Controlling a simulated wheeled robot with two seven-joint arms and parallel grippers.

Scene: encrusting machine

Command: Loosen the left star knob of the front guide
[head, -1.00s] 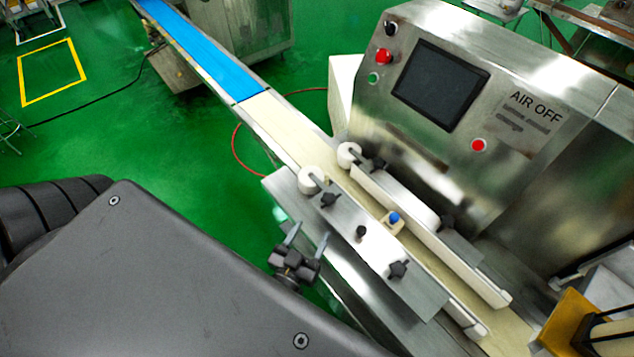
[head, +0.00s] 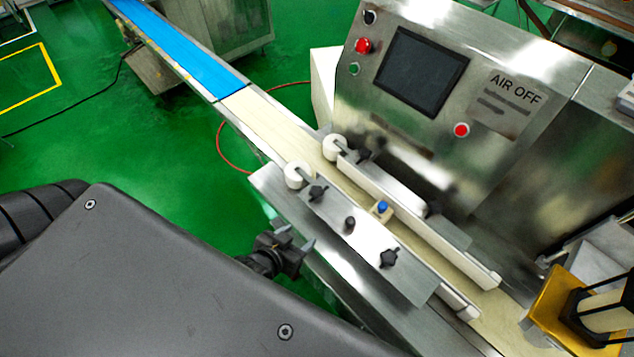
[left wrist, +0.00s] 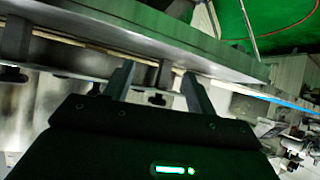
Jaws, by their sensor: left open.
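The front guide (head: 365,240) is a bright metal plate along the near side of the conveyor. Its left star knob (head: 317,193) is black and sits near the plate's upper-left end, beside a white roller. Another black star knob (head: 389,258) is near the right end, with a small round black knob (head: 349,224) between them. My left gripper (head: 296,238) is open and empty, off the plate's near edge, below and left of the left star knob and apart from it. Its two spread fingers also show in the left wrist view (left wrist: 158,84). My right gripper is not in view.
A rear guide (head: 400,205) runs parallel across the belt, with a small blue-topped block (head: 382,208) between the guides. The machine's control panel (head: 423,72) stands behind. A gold-coloured part (head: 552,312) is at lower right. Green floor lies open to the left.

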